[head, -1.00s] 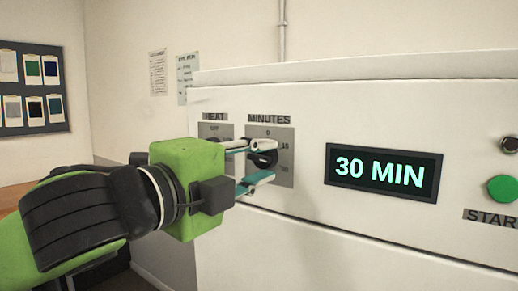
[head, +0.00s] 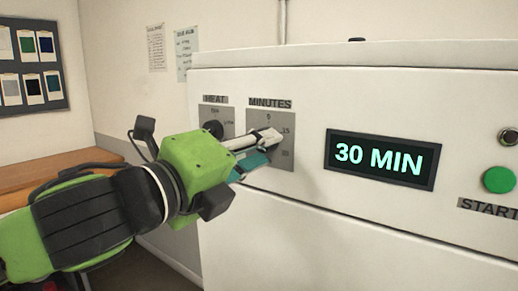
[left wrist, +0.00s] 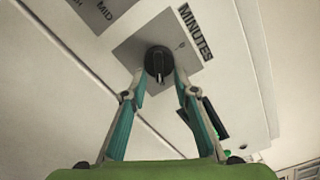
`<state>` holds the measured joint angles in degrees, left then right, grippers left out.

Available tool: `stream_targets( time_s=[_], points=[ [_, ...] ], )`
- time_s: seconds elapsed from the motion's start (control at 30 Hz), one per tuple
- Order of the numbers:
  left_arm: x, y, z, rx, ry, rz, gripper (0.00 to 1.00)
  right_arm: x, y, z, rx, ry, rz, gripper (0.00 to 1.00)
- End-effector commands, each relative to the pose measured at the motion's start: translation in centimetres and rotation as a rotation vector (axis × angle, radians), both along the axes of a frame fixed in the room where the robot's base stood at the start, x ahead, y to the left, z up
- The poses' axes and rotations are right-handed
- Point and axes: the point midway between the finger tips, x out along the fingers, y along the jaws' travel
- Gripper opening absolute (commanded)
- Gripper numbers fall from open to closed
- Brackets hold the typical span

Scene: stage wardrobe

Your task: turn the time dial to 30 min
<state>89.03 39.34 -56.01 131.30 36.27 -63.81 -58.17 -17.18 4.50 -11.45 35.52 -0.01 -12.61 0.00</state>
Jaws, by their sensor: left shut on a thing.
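The black MINUTES dial (left wrist: 158,63) sits on a grey plate (head: 284,157) on the front of a white machine. In the left wrist view it lies between my fingertips, with a pale pointer line on its face. In the head view my fingers hide most of the dial. My left gripper (head: 262,147) is rolled over and shut on the dial; its two teal fingers (left wrist: 159,78) flank it in the left wrist view. The lit display (head: 376,160) reads 30 MIN. My right gripper is in neither view.
The black HEAT dial (head: 213,129) is just left of my fingers. A green START button (head: 499,180) and a dark knob (head: 508,136) are at the far right. A wooden counter (head: 50,168) and a swatch board (head: 30,68) are at the left.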

Motion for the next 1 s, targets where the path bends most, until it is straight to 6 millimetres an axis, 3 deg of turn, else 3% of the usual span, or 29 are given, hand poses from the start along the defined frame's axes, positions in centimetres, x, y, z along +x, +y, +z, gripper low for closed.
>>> stream_targets(
  time_s=[0.23, 0.27, 0.3, 0.33, 0.7, 1.0],
  points=[
    [0.1, 0.1, 0.3, -0.004, -0.006, 0.004, 0.05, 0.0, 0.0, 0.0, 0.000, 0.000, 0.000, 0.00],
    [0.1, 0.1, 0.3, -0.004, -0.006, 0.004, 0.32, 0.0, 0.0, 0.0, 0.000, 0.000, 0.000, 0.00],
    [0.1, 0.1, 0.3, -0.004, -0.006, 0.004, 0.42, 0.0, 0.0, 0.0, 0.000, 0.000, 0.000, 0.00],
    [0.1, 0.1, 0.3, -0.004, -0.005, 0.005, 0.44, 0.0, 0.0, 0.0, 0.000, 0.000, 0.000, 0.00],
    [-0.2, 0.3, 0.2, -0.003, -0.002, 0.002, 0.44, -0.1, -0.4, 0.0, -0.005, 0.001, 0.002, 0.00],
    [-3.9, 3.1, 0.2, -0.002, -0.004, 0.004, 0.44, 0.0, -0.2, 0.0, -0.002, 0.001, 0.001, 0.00]
  ],
)
